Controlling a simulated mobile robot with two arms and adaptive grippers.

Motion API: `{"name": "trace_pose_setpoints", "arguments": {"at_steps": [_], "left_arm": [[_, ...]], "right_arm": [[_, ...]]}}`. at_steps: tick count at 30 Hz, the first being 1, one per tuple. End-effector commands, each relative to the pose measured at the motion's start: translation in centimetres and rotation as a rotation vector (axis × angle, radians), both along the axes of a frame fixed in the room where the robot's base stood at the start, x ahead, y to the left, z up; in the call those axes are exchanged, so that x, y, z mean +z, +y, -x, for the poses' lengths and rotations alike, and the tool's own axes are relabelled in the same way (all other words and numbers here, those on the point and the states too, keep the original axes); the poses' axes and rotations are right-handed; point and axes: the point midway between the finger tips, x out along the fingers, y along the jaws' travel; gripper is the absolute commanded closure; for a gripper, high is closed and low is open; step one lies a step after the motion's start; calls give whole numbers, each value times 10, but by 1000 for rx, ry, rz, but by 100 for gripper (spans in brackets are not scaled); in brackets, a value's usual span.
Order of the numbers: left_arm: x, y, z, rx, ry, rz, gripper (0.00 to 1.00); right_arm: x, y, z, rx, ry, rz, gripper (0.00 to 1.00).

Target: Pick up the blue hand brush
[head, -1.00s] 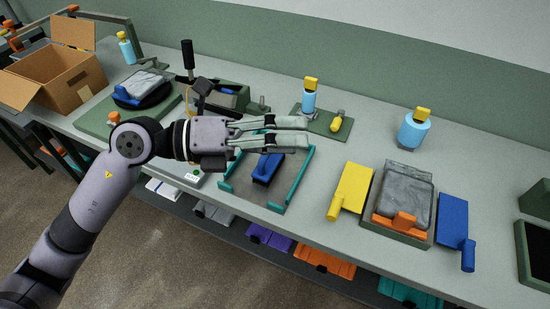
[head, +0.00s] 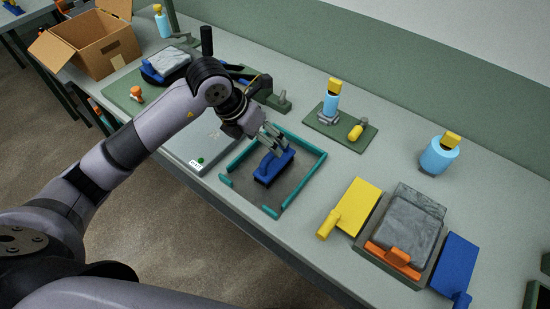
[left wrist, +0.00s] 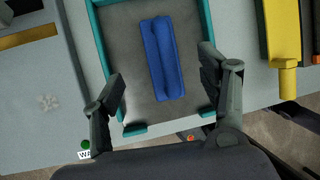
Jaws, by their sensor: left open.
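The blue hand brush (head: 274,167) lies in a grey tray with a teal rim (head: 310,182) on the workbench. In the left wrist view the brush (left wrist: 163,58) is long and narrow, with a raised ridge along it. My left gripper (head: 272,144) is above the tray at the brush's far end, pointing down. Its open fingers (left wrist: 160,72) show on either side of the brush in the wrist view, apart from it, with nothing between them. In the head view the fingers partly cover the brush's far end. My right gripper is not in view.
A yellow flat tool (head: 357,203), a grey block on a stand (head: 413,222) and a blue flat tool (head: 455,262) lie to the right. A green mat (head: 318,122) with a bottle is behind the tray. A cardboard box (head: 98,50) stands far left.

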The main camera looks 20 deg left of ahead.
Motion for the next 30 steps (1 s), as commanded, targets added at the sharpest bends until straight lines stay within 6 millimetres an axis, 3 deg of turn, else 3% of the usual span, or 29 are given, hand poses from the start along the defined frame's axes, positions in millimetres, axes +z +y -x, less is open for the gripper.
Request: {"name": "trace_pose_setpoints", "arguments": {"at_steps": [6, 11, 17, 21, 30], "left_arm": [[-29, -11, -10, 0, 2, 3, 32], [-38, -13, -12, -1, 1, 1, 32], [-63, -18, -16, 0, 6, 2, 32], [-80, -23, -22, 0, 1, 2, 32], [-86, -24, -24, -1, -1, 1, 32]], "right_arm": [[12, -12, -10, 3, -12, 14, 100], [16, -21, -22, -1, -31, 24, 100], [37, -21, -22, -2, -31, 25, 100], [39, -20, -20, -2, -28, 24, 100], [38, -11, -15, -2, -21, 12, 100]]}}
